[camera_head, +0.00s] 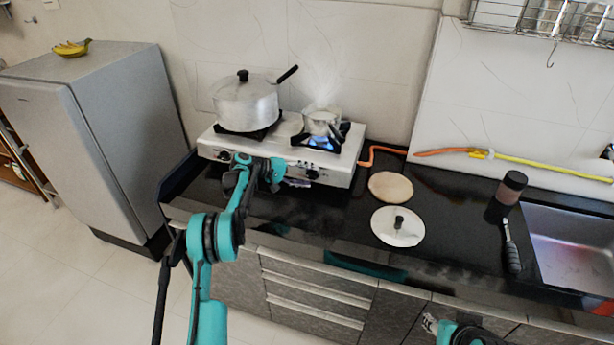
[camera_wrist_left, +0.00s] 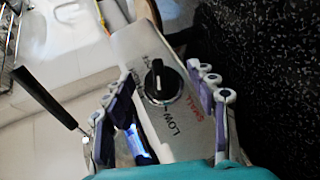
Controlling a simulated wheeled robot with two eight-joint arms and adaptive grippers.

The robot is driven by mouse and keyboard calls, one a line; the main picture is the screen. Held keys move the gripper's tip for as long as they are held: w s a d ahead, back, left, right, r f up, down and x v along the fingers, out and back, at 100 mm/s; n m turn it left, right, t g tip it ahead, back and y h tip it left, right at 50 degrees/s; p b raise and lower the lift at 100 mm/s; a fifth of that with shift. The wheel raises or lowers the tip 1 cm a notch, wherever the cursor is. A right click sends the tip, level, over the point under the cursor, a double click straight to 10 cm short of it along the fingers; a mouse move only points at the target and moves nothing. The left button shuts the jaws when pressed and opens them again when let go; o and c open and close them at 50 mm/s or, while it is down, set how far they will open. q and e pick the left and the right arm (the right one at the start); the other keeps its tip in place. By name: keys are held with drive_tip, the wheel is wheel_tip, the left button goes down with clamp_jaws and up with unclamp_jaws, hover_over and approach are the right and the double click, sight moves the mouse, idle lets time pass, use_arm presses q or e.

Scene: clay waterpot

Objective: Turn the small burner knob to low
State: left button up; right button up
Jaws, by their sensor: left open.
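The small burner knob (camera_head: 313,173) is on the front panel of the white stove (camera_head: 345,158), below the right burner. In the left wrist view it is a round black knob (camera_wrist_left: 160,82) with a white mark on its upper part. "SMALL" is printed to its right and "LOW" below it; the mark points away from "LOW". My left gripper (camera_head: 287,180) is in front of the stove. Its fingers (camera_wrist_left: 158,88) are open, one on each side of the knob in that view; I cannot tell whether they touch it. Part of my right arm (camera_head: 465,333) shows at the bottom edge.
A small steaming pot (camera_head: 321,121) stands over a blue flame (camera_head: 320,142). A large lidded pot (camera_head: 246,104) with a black handle is on the left burner. A round board (camera_head: 390,186) and a white lid (camera_head: 397,227) lie on the dark counter, right of the stove.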

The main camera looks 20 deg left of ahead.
use_arm(q)
drive_tip(key=v, duration=1.2)
drive_tip(key=shift+r, duration=0.1)
drive_tip(key=s+d+r+m+g+y, duration=0.1)
drive_tip(key=s+d+r+y, duration=0.2)
drive_tip(key=s+d+r, duration=0.4)
drive_tip(key=s+d+r+m+g+y, duration=0.1)
drive_tip(key=s+d+r+y, duration=0.25)
drive_tip(key=s+d, duration=0.5)
drive_tip(key=s+f+m+t+y, duration=0.1)
drive_tip(key=s+f+m+y, duration=0.1)
drive_tip(key=s, duration=1.1)
drive_tip(key=s+d+f+m+t+y, duration=0.1)
drive_tip(key=s+f+m+y, duration=0.1)
drive_tip(key=s, duration=1.1)
wheel_tip(320, 180, down, 2)
drive_tip(key=shift+s+f+y, duration=0.1)
drive_tip(key=shift+s+y, duration=0.3)
drive_tip(key=shift+y, duration=0.15)
